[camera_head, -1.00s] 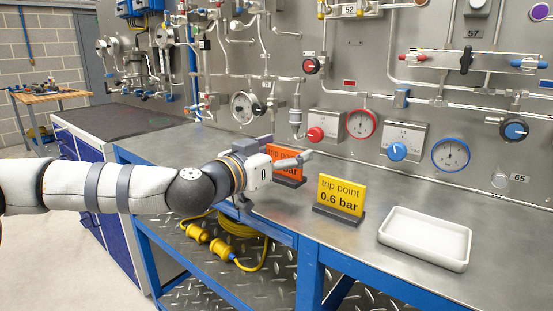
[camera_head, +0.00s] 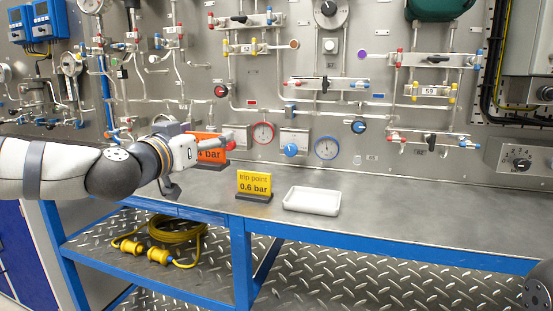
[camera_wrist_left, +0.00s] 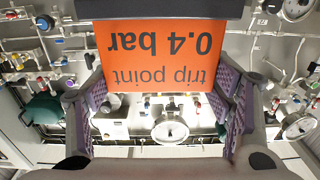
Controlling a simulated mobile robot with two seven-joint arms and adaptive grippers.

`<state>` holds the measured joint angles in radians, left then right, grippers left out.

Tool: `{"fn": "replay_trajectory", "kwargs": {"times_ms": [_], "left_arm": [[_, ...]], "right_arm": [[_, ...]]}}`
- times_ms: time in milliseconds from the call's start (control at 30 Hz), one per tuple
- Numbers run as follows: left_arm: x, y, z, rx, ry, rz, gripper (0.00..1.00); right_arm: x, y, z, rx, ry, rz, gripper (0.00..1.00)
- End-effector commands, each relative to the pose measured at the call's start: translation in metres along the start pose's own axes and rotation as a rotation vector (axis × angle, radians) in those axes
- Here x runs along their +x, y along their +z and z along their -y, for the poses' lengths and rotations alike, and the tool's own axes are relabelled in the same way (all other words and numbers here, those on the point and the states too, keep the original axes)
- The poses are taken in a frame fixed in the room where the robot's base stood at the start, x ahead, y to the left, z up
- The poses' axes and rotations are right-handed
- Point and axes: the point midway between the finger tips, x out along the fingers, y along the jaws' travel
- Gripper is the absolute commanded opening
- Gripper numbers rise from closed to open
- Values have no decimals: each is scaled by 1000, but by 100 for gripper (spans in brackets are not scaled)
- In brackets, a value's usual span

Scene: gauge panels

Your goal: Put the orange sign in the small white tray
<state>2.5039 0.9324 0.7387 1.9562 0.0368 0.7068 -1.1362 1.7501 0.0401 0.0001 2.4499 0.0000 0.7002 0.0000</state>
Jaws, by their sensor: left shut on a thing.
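The orange sign (camera_head: 212,149), reading 0.4 bar on a dark base, is at the back left of the steel bench. My left gripper (camera_head: 208,142) is shut on it. In the left wrist view the orange sign (camera_wrist_left: 160,52) appears upside down between the two fingers (camera_wrist_left: 160,100). I cannot tell whether its base touches the bench. The small white tray (camera_head: 312,201) sits empty on the bench, to the right of the sign.
A yellow sign (camera_head: 254,185) reading 0.6 bar stands on the bench between the orange sign and the tray. The gauge panel (camera_head: 400,165) rises behind. The bench top (camera_head: 420,210) right of the tray is clear. A yellow cable (camera_head: 178,232) lies on the lower shelf.

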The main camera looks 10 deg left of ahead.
Motion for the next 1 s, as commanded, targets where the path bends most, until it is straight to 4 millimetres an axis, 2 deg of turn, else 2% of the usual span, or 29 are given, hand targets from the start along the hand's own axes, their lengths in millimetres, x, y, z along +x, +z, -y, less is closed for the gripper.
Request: {"fn": "replay_trajectory", "kwargs": {"times_ms": [133,233,300,433,567,700,767,867,1000], "left_arm": [[-17,59,-33,2,-39,16,45],[-45,99,-58,2,-69,17,45],[-68,120,-73,1,-83,16,45],[-106,140,-89,-1,-102,10,45],[-121,145,-92,-2,-113,5,45],[-117,142,-90,-2,-118,0,45],[-106,136,-85,-2,-117,-4,45],[-76,118,-70,-3,-113,-8,45],[-31,73,-39,-5,-85,-12,45]], "right_arm": [[0,0,0,0,0,1,0],[0,0,0,0,0,1,0],[0,0,0,0,0,1,0],[0,0,0,0,0,1,0],[0,0,0,0,0,0,0],[0,0,0,0,0,0,0],[0,0,0,0,0,1,0],[0,0,0,0,0,1,0],[0,0,0,0,0,0,0]]}}
